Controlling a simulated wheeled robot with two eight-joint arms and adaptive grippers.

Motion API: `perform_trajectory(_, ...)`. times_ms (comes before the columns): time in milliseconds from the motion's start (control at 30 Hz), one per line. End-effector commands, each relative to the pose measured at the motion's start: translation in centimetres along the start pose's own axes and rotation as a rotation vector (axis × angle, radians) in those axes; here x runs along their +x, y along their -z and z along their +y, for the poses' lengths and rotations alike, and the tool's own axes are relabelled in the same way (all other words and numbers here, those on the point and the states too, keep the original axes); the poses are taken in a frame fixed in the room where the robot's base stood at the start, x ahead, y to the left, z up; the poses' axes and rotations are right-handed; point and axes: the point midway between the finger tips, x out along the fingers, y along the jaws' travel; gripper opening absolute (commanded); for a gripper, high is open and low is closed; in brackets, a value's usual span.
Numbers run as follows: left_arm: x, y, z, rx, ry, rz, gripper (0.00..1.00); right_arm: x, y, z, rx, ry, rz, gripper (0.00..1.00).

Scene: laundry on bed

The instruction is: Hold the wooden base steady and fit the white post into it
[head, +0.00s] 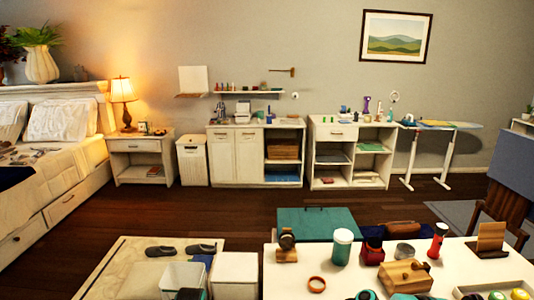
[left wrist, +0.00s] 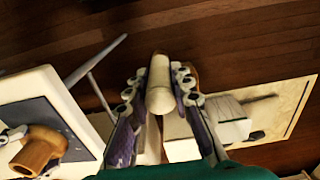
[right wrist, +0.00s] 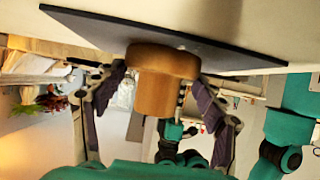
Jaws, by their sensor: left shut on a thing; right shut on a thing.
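In the left wrist view my left gripper (left wrist: 160,75) is shut on the white post (left wrist: 160,92), a cream cylinder between its two fingers. In the right wrist view my right gripper (right wrist: 160,72) is shut on the wooden base (right wrist: 160,62), a brown round piece with a narrower stem. The base's wide end is against a dark flat mat (right wrist: 85,22). The base also shows at the left of the left wrist view (left wrist: 40,148), clearly apart from the post.
In the head view a white table (head: 290,285) bears a green-and-white canister (head: 342,247), a red bottle (head: 437,242), a wooden block (head: 405,276) and a brown ring (head: 316,284). A teal box (head: 318,222) stands behind it. Dark floor (head: 250,212) lies open towards the wall cabinets.

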Motion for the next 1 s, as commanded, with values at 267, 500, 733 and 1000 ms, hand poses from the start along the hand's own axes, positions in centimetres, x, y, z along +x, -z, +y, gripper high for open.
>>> perform_trajectory(267,0.0,0.0,0.0,0.000,0.000,0.000,0.00,0.0,-0.1,0.0,0.001,-0.001,-0.001,0.55)
perform_trajectory(500,0.0,0.0,0.0,0.000,0.000,0.000,0.00,0.0,-0.1,0.0,0.001,-0.001,-0.001,0.55)
perform_trajectory(733,-1.4,2.0,2.0,0.051,0.000,0.000,0.00,0.0,-0.1,0.0,0.001,-0.001,-0.001,0.55)
perform_trajectory(1000,-8.8,8.0,12.0,0.262,0.000,0.000,0.00,0.0,-0.1,0.0,0.001,0.000,-0.001,0.55)
